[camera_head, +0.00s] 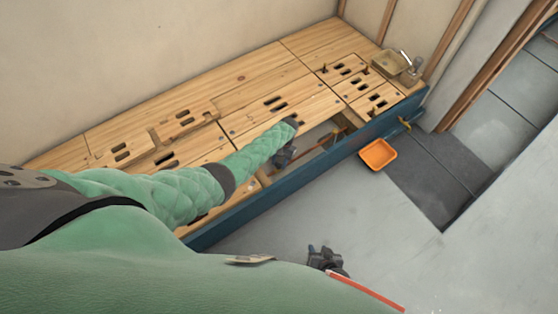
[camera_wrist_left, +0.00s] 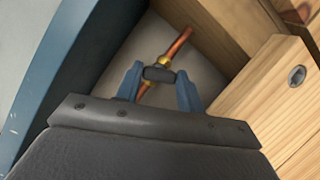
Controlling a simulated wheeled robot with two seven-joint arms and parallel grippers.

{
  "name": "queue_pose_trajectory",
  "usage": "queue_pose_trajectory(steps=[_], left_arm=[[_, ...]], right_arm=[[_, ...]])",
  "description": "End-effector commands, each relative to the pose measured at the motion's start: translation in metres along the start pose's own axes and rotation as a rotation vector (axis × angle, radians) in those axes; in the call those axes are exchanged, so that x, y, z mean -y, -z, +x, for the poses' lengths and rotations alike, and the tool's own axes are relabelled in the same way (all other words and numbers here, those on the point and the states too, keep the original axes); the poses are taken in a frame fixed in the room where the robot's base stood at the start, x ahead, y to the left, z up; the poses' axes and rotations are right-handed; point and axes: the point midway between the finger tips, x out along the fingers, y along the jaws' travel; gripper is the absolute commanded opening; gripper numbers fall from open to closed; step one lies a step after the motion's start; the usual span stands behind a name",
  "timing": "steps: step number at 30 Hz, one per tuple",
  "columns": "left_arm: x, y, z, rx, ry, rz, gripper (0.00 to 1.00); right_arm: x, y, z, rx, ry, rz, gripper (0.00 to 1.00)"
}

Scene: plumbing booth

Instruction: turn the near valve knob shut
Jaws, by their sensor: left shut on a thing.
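The near valve knob (camera_wrist_left: 158,74) is a small dark bar on brass fittings of a copper pipe (camera_wrist_left: 179,42), seen in the left wrist view. It sits inside the opening in the wooden bench. My left gripper (camera_wrist_left: 159,84) has its two blue fingers on either side of the knob, shut on it. In the head view my left gripper (camera_head: 283,158) reaches down into the opening, and the knob there is hidden or too small to tell. My right gripper (camera_head: 325,259) hangs over the grey floor, away from the bench; its jaws are unclear.
The wooden bench (camera_head: 245,103) has slotted panels and a blue front edge (camera_head: 240,213) close to my left gripper. An orange tray (camera_head: 378,154) lies on the floor beside it. The floor in front is mostly clear.

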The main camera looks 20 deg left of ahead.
Motion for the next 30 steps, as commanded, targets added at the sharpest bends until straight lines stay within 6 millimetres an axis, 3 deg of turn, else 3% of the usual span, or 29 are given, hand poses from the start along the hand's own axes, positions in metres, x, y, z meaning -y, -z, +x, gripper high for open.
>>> queue_pose_trajectory(steps=[15, 30], left_arm=[[-0.002, -0.001, 0.000, 0.001, 0.146, 0.350, 0.15], [-0.003, -0.001, 0.001, 0.000, 0.182, 0.438, 0.15]], right_arm=[[0.003, 0.012, -0.014, 0.005, 0.000, -0.001, 0.36], [0.004, 0.015, -0.016, 0.004, 0.000, -0.002, 0.36]])
